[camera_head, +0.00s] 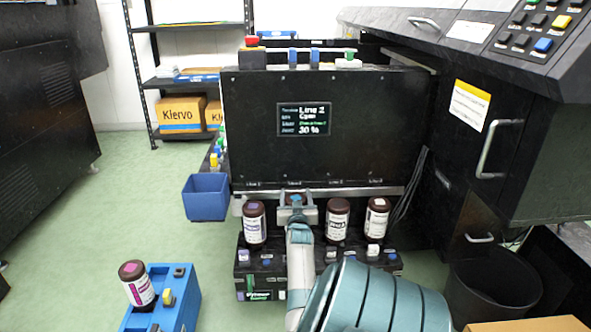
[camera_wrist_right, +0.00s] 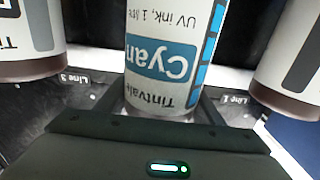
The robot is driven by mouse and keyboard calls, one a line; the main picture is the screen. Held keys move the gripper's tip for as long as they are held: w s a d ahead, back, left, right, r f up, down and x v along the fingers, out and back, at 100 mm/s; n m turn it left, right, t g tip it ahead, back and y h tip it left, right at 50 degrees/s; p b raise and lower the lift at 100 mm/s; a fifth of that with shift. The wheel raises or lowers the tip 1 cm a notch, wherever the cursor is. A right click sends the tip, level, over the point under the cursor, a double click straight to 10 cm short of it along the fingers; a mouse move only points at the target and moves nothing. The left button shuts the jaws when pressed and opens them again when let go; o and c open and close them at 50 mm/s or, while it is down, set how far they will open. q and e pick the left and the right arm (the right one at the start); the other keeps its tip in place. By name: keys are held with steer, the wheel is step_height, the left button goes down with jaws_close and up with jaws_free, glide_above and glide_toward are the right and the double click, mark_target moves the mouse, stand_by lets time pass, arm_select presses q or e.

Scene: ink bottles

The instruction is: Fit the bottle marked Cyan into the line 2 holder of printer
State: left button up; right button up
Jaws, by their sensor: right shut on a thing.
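The bottle marked Cyan (camera_wrist_right: 165,55) fills the middle of the right wrist view, its label upside down in that picture. My right gripper (camera_head: 296,208) is shut on it at the printer's front. The bottle is in the second position from the left, between the spots labelled Line 3 (camera_wrist_right: 77,79) and Line 1 (camera_wrist_right: 233,99). The line 2 holder is hidden behind bottle and gripper, so I cannot tell whether the bottle is seated. My left gripper is out of view.
Dark-topped bottles stand on either side: one at left (camera_head: 254,222), two at right (camera_head: 338,218) (camera_head: 377,217). The printer screen (camera_head: 304,119) reads Line 2, Cyan. A blue rack (camera_head: 184,310) with another bottle (camera_head: 136,284) is lower left. A blue bin (camera_head: 206,199) hangs left.

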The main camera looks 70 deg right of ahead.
steer(key=shift+f, duration=0.55)
steer(key=shift+f+b, duration=0.45)
steer(key=shift+f, duration=0.2)
stand_by(0.4)
steer(key=o, duration=2)
steer(key=shift+c, duration=0.2)
steer(key=shift+f, duration=0.15)
